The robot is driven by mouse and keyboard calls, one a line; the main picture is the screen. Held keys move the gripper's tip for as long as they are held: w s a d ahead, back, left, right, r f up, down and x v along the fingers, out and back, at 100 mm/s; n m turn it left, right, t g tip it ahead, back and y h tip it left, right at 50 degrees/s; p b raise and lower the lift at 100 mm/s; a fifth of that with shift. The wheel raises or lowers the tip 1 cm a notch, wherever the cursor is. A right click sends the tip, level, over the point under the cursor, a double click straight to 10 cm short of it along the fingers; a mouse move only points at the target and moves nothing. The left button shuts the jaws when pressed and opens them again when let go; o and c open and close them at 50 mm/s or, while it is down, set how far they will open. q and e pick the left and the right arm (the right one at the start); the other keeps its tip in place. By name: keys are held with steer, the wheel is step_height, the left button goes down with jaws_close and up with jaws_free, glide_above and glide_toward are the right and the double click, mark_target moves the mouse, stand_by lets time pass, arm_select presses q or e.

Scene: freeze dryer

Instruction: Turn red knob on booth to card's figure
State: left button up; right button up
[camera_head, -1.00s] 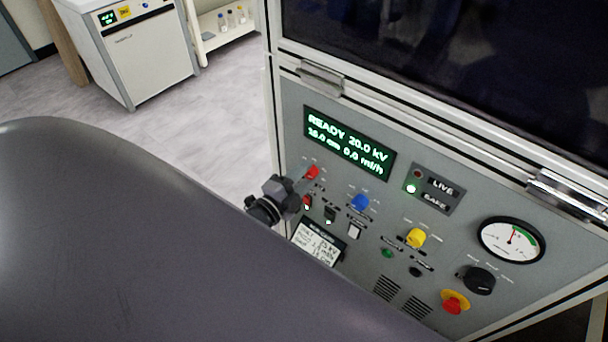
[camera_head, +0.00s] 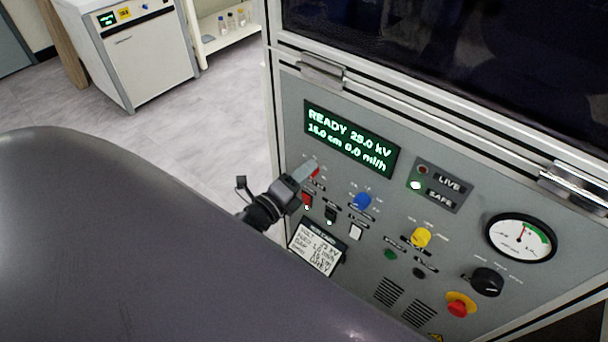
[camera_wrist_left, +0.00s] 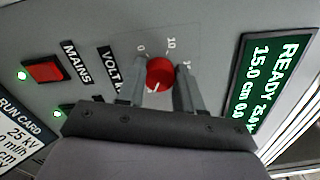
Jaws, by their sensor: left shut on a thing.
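The red knob (camera_head: 315,174) sits at the upper left of the booth's grey panel, under the display. In the left wrist view the red knob (camera_wrist_left: 160,72) lies between the two fingers of my left gripper (camera_wrist_left: 161,86), which is shut on it. The head view shows my left gripper (camera_head: 306,172) partly covering the knob. The run card (camera_head: 316,248) is at the panel's lower left; in the left wrist view the card (camera_wrist_left: 22,138) shows 25 kV. My right gripper is not in view.
A blue knob (camera_head: 362,201), a yellow knob (camera_head: 421,237) and a black knob (camera_head: 487,281) are on the same panel. A lit red mains switch (camera_wrist_left: 45,72) is beside the red knob. A red stop button (camera_head: 459,307) is lower right. Open floor lies left.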

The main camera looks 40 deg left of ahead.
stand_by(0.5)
arm_select(q)
steer(key=o, duration=1)
steer(key=shift+o, duration=0.2)
steer(key=s, duration=0.7)
steer(key=shift+a, duration=0.25)
steer(key=s+d+r+n+g+p, duration=0.1)
steer(key=s+d+n+g+p, duration=0.6)
steer(key=n, duration=1.3)
steer(key=s+d+p, duration=0.2)
steer(key=s+d, duration=0.1)
steer(key=s, duration=0.1)
steer(key=shift+s+d+g+h, duration=0.2)
steer(key=shift+s+g+h, duration=0.1)
steer(key=shift+s, duration=0.1)
